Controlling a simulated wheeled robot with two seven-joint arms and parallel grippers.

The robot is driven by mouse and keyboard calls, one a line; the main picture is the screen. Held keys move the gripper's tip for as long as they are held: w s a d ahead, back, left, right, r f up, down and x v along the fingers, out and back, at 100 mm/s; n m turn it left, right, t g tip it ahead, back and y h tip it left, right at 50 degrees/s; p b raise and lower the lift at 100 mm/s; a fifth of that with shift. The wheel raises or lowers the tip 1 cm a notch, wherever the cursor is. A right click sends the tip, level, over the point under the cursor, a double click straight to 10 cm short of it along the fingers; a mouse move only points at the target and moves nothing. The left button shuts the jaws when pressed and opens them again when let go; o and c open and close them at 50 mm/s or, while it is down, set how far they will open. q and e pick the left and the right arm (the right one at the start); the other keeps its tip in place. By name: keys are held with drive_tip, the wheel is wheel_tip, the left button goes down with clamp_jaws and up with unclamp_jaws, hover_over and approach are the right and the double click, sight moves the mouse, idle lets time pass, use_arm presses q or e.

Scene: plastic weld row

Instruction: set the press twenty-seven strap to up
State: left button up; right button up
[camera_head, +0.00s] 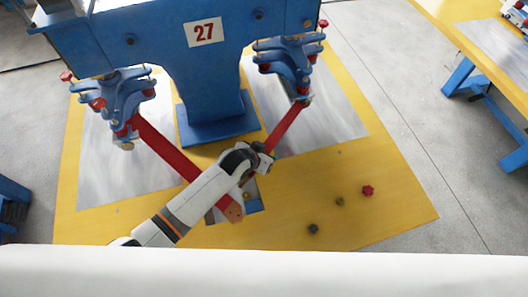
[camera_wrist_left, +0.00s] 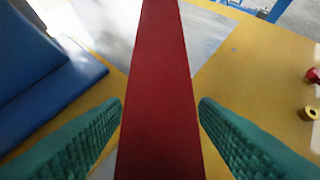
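The blue press (camera_head: 215,85) with the number 27 plate (camera_head: 204,32) stands at the top of the head view. A long red strap (camera_head: 170,150) slants from its left clamp down to the right, partly behind my left arm. A second red strap (camera_head: 285,127) slants from the right clamp down-left to my left gripper (camera_head: 266,160). In the left wrist view my green-padded fingers (camera_wrist_left: 160,108) stand on both sides of a red strap (camera_wrist_left: 160,60), with a narrow gap at each side. My right gripper is not in view.
The press stands on a yellow table (camera_head: 290,225) with grey metal plates (camera_head: 335,120). Another yellow table (camera_head: 465,25) stands at the upper right.

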use_arm(q)
drive_tip(key=v, duration=1.2)
idle(0.5)
